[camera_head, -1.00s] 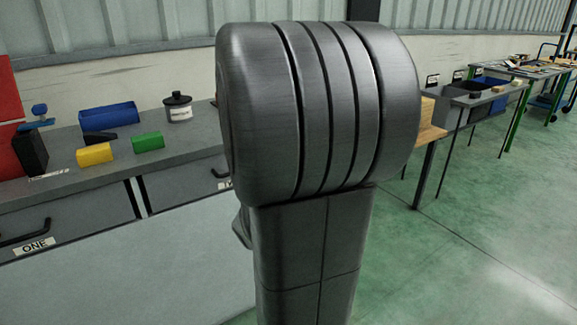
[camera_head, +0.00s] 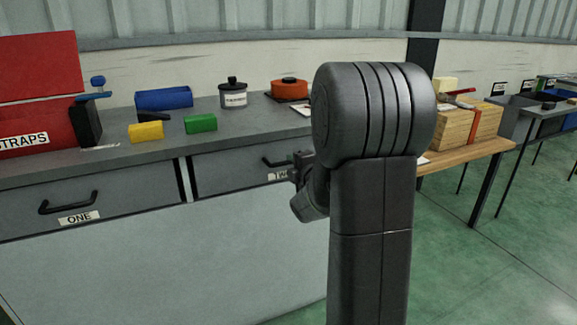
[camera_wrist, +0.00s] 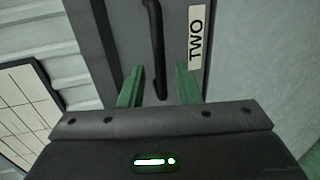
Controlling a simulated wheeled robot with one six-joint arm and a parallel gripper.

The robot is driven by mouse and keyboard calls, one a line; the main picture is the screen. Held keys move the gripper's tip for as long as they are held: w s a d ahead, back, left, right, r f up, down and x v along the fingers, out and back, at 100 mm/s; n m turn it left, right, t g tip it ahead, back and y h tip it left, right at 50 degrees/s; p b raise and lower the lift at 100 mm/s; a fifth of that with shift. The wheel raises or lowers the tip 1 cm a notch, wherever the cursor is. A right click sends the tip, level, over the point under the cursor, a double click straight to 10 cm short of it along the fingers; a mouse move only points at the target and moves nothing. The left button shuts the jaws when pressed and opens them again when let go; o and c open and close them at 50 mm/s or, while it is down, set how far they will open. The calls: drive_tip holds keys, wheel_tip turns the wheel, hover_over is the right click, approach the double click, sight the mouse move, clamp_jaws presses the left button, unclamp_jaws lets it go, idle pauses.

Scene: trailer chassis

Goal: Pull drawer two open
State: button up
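Drawer two (camera_head: 235,168) is the right-hand grey drawer under the bench top, and it looks shut. Its black handle (camera_head: 275,161) shows in the head view, with the label partly hidden by my arm. In the wrist view the handle (camera_wrist: 155,40) runs upright beside the white "TWO" label (camera_wrist: 196,37). My gripper (camera_wrist: 159,82) is open, with its green fingers apart on either side of the handle's lower end. I cannot tell how deep the handle sits between them. In the head view the gripper's fingers are hard to make out.
Drawer one (camera_head: 130,195) is shut at the left. On the bench top (camera_head: 150,155) are a red straps box (camera_head: 40,110), yellow block (camera_head: 146,132), green block (camera_head: 200,123), blue bin (camera_head: 164,98), lidded pot (camera_head: 233,94) and red pot (camera_head: 289,88).

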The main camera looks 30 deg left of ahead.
sight(289, 163)
drive_tip(key=shift+x, duration=2.15)
drive_tip(key=shift+c, duration=0.4)
clamp_jaws()
